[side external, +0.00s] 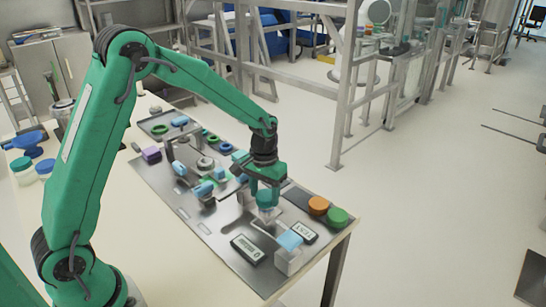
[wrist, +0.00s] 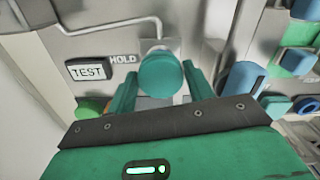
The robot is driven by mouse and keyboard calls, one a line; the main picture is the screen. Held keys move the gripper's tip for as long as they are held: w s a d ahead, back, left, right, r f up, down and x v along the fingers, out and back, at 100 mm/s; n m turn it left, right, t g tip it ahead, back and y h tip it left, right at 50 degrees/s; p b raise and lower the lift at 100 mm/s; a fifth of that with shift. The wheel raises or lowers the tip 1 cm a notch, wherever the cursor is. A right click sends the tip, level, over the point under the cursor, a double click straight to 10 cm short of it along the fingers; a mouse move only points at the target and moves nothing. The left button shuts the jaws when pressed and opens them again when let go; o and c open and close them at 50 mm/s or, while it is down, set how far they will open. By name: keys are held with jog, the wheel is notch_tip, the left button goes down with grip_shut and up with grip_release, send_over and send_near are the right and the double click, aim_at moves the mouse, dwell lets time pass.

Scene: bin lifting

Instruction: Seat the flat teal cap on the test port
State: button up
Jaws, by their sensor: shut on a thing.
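The teal cap (side external: 266,198) is held between the fingers of my gripper (side external: 265,188) over the right part of the metal panel. In the wrist view the cap's round flat face (wrist: 161,76) shows between the two green fingers (wrist: 162,88). My gripper is shut on it. In the side view I cannot tell whether the cap touches anything below. A TEST label (wrist: 88,69) lies left of the cap in the wrist view, beside the word HOLD. It also shows in the side view (side external: 303,233). I cannot make out the test port; the cap or gripper may hide it.
An orange knob (side external: 318,205) and a green knob (side external: 338,216) stand on a dark strip right of my gripper. A pale blue-topped block (side external: 289,240) and a second label box (side external: 247,249) are nearer. Several blue, green and purple parts crowd the panel's left.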

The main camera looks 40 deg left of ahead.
jog(key=shift+f, duration=0.5)
dwell(1.1)
jog(key=o, duration=1.5)
jog(key=shift+o, duration=0.2)
jog(key=shift+w, duration=0.1)
jog(key=shift+r, duration=0.1)
jog(key=shift+w, duration=0.1)
jog(key=shift+r, duration=2.15)
jog(key=shift+s+r, duration=0.2)
jog(key=shift+r, duration=1.6)
